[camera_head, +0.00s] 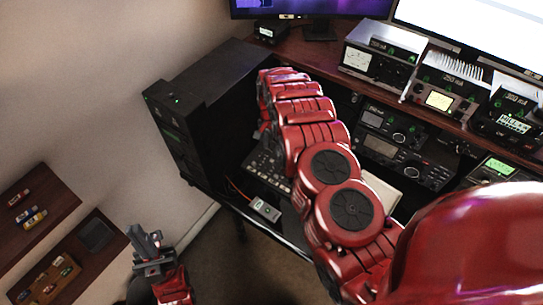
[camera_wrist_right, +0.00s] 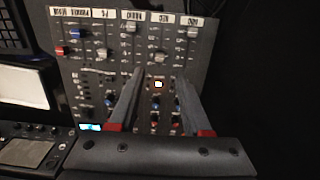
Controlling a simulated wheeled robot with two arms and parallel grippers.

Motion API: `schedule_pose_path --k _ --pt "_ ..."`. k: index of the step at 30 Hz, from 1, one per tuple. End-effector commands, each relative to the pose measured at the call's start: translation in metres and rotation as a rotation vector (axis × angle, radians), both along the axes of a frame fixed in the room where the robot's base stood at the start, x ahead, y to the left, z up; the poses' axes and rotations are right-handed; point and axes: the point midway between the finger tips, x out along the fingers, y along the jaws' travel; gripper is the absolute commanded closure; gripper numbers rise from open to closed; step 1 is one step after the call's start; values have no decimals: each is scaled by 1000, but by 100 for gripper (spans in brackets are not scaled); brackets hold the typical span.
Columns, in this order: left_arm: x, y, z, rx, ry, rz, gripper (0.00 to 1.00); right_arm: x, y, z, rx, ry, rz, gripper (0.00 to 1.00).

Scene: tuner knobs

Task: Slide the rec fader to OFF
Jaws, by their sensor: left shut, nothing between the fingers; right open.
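The mixer panel (camera_wrist_right: 95,75) fills much of the right wrist view, with a row of white labels along its top edge, printed upside down. The rec fader cap (camera_wrist_right: 160,56) looks grey and sits below a label that seems to read REC. My right gripper (camera_wrist_right: 159,76) is open and empty, its fingertips over the panel on either side of the rec column. I cannot tell whether they touch the panel. In the head view the mixer (camera_head: 262,165) is partly hidden by my right arm, which also hides the right gripper. My left gripper (camera_head: 145,237) is shut and empty at lower left.
Other fader caps stand close by: a white one (camera_wrist_right: 131,26), another white one (camera_wrist_right: 190,31), a blue one (camera_wrist_right: 80,33) and a red one (camera_wrist_right: 62,50). Knobs lie below. A black cabinet (camera_head: 205,95) and radio units (camera_head: 395,145) flank the mixer.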

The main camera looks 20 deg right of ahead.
Motion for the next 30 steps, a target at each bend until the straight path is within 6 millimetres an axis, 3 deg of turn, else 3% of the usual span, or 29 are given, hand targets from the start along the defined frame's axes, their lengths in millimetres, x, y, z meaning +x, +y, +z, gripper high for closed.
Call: schedule_pose_path --k 9,15,30 --pt "0 0 10 0 0 0 100 -2 0 -42 -1 2 2 51" --pt "0 0 -2 0 0 0 100 0 -1 -63 -3 -1 2 51" --pt "0 0 -4 0 0 0 100 0 1 -70 0 -2 3 51"
